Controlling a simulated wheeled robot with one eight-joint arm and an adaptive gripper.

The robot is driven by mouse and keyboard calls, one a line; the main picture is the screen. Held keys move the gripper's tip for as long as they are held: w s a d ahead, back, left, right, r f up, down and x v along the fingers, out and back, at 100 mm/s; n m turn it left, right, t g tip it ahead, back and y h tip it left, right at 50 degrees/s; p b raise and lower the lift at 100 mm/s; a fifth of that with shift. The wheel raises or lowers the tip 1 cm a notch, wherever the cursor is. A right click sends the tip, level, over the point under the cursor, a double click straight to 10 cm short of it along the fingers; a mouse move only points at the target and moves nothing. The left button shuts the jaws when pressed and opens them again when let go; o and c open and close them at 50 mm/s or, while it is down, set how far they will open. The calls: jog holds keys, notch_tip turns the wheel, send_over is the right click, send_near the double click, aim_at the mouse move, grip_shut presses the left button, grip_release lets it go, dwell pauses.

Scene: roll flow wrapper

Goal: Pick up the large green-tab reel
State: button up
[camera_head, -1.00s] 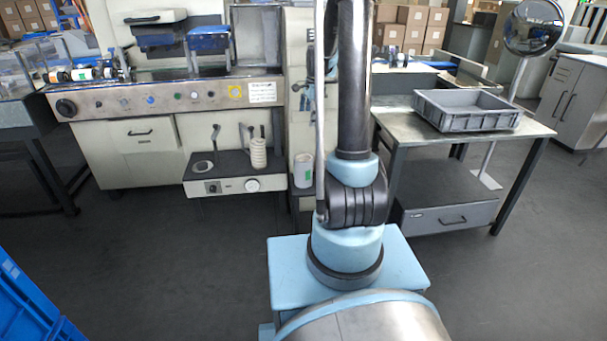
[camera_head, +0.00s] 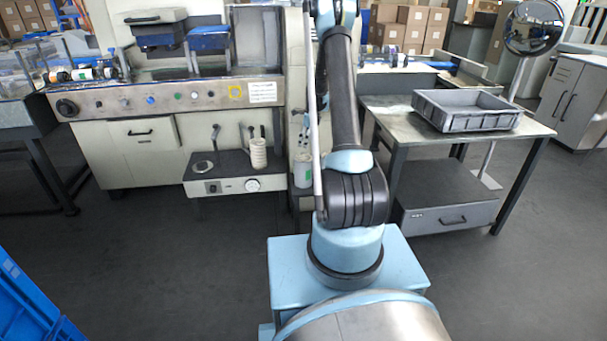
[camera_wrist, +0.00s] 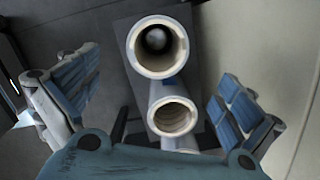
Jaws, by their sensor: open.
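In the head view a white roll (camera_head: 303,172) stands just left of my arm, its top partly hidden; I cannot make out a green tab on it now. My gripper (camera_wrist: 158,92) is open and empty in the wrist view, one blue-padded finger on each side. Two pale hollow rolls show end-on between the fingers: a wider one (camera_wrist: 136,47) farther up the picture and a narrower one (camera_wrist: 172,136) below it. Neither roll visibly touches a finger. No green tab shows there, so I cannot tell which roll is the green-tab reel.
A machine with a control panel (camera_head: 195,98) stands at left, with a low shelf (camera_head: 225,174) bearing a ribbed white stack (camera_head: 258,153). A grey tray (camera_head: 425,111) sits on the right table (camera_head: 385,110). A blue crate (camera_head: 25,305) is at lower left.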

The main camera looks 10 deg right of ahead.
aim_at(304, 158)
jog(key=f, duration=0.3)
jog(key=a+f, duration=0.1)
jog(key=f, duration=0.6)
jog(key=shift+w+a+f, duration=0.2)
jog(key=shift+w+f, duration=0.15)
jog(key=shift+f, duration=0.05)
jog(key=shift+a+f, duration=0.15)
jog(key=shift+f, duration=1.25)
jog(key=shift+a+f, duration=0.15)
jog(key=shift+f, duration=1.25)
jog(key=shift+r, duration=0.1)
jog(key=c, duration=1.2)
